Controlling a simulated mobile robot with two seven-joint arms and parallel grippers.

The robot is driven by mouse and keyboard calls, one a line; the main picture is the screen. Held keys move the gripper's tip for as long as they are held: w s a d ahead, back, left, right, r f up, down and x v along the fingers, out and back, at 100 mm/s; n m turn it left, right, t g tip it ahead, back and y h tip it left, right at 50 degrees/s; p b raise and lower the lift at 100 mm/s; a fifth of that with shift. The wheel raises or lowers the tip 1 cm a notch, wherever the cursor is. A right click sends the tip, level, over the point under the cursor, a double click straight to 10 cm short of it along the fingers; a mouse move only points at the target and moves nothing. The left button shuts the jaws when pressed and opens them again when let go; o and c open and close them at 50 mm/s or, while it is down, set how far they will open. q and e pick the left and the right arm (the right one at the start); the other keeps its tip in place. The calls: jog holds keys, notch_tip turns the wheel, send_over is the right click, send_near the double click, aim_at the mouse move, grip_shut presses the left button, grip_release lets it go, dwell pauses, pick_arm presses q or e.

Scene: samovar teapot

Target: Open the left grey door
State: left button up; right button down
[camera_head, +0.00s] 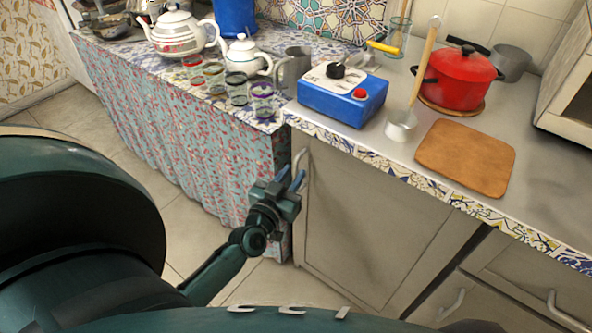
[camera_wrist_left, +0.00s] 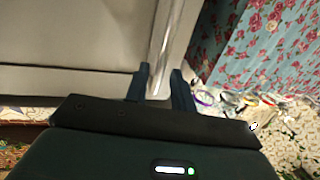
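The left grey door (camera_head: 370,220) is a flat panel under the counter, closed in its frame. It also fills the upper left of the left wrist view (camera_wrist_left: 75,35). Its metal bar handle (camera_head: 298,158) stands upright near the door's left edge. In the left wrist view the handle (camera_wrist_left: 172,35) runs down between my left gripper's fingertips. My left gripper (camera_head: 290,178) is at the handle's lower part, fingers a little apart, one on each side. I cannot tell whether they press on it. My right gripper is not in view.
A cloth-covered table (camera_head: 180,135) with a teapot (camera_head: 180,32) and glasses stands left of the door. The counter above holds a blue box (camera_head: 345,105), a ladle (camera_head: 401,125), a red pot (camera_head: 462,80) and a board (camera_head: 466,157). Drawers (camera_head: 545,275) are at right. Floor (camera_head: 190,230) is open in front.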

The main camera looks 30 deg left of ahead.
pick_arm(q)
jog(key=shift+w+a, duration=0.15)
jog(key=shift+w, duration=1.2)
jog(key=shift+c, duration=0.4)
grip_shut()
